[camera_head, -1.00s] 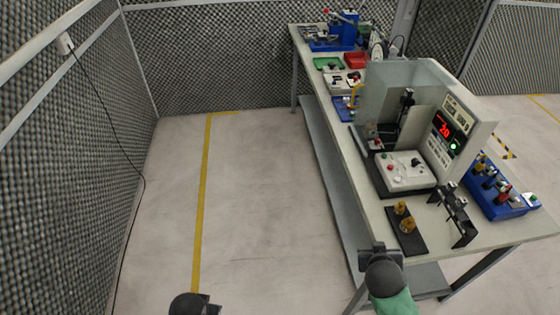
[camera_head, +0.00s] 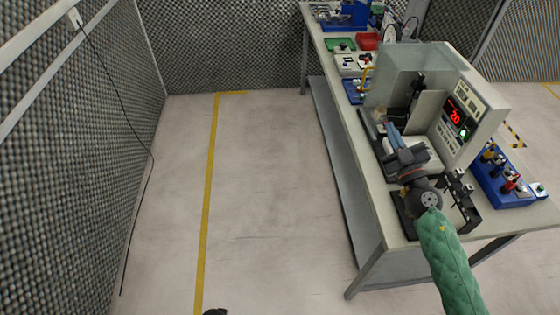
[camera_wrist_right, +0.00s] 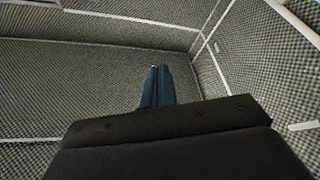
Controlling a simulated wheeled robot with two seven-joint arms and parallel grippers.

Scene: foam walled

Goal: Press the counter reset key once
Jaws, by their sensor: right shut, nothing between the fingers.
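The counter is a pale machine panel (camera_head: 468,105) on the bench at the right. Its display (camera_head: 456,113) shows a red 20. A lit green button (camera_head: 463,133) sits to the lower right of the digits, with small grey keys (camera_head: 443,143) below the display. I cannot tell which key is the reset key. My right gripper (camera_head: 388,126) is over the machine's front base, left of the panel and apart from the keys. Its blue fingers are together and empty in the right wrist view (camera_wrist_right: 158,72). Only a dark sliver of my left arm shows at the bottom edge.
A clear guard (camera_head: 395,72) stands left of the panel. A blue block with knobs (camera_head: 500,181) is to its right. Trays and tools line the bench (camera_head: 343,118) towards the back. My right arm hides part of the front fixtures. The floor at left is free.

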